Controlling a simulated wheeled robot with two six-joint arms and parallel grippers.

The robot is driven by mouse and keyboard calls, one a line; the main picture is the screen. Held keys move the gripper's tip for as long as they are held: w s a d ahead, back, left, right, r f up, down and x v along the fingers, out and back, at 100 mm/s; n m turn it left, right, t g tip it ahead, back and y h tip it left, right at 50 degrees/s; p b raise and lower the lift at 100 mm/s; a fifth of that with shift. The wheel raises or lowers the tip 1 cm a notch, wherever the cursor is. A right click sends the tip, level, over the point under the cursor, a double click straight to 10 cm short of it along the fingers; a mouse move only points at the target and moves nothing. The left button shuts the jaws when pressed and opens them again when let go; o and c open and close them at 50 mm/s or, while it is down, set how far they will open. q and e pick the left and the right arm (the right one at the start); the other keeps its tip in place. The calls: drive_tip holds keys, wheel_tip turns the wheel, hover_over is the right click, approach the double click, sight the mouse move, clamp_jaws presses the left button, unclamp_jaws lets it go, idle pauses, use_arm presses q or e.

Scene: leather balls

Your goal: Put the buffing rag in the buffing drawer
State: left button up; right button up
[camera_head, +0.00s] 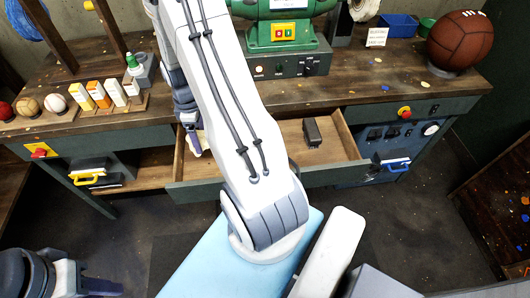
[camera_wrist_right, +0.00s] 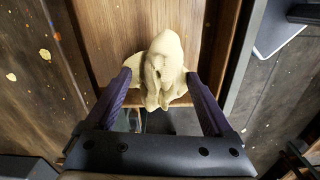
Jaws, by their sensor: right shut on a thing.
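The buffing rag is a crumpled cream cloth (camera_wrist_right: 165,62), pinched between the purple fingers of my right gripper (camera_wrist_right: 160,78) in the right wrist view. Wooden boards lie beneath it. In the head view my right arm crosses the middle, and my right gripper (camera_head: 193,138) is at the left end of an open wooden drawer (camera_head: 285,152). The rag is mostly hidden there. I cannot read a label on this drawer. My left gripper (camera_head: 100,287) is low at the bottom left, away from the bench; its opening is unclear.
A dark block (camera_head: 311,131) lies in the drawer's right part. A green grinder (camera_head: 284,30) stands on the bench behind. Small boxes (camera_head: 98,94) and balls (camera_head: 54,103) line the left, a brown football (camera_head: 460,40) the right. The drawer's middle is bare where visible.

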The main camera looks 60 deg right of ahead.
drive_tip(key=s+d+n+b, duration=0.3)
drive_tip(key=s+d+n, duration=0.2)
drive_tip(key=d, duration=0.6)
drive_tip(key=shift+s+r, duration=0.2)
drive_tip(key=shift+s, duration=0.55)
drive_tip(key=shift+s+d+n+b, duration=0.2)
drive_tip(key=shift+s+n+b, duration=0.05)
drive_tip(key=shift+n+b, duration=0.05)
drive_tip(key=w+a+f, duration=0.1)
drive_tip(key=a+f, duration=0.1)
drive_tip(key=a, duration=0.1)
drive_tip(key=w+a+f, duration=0.2)
drive_tip(key=a, duration=0.2)
drive_tip(key=w+a+f+b, duration=0.1)
drive_tip(key=w+a+f, duration=0.1)
drive_tip(key=a+f, duration=0.1)
drive_tip(key=shift+a, duration=0.15)
drive_tip(key=shift+f+b, duration=0.3)
drive_tip(key=shift+f, duration=1.55)
drive_tip(key=shift+f, duration=0.2)
drive_tip(key=o, duration=1.1)
drive_tip(key=shift+r, duration=0.1)
wheel_tip(320, 180, up, 12)
drive_tip(key=shift+r+p, duration=0.15)
drive_tip(key=shift+p, duration=0.9)
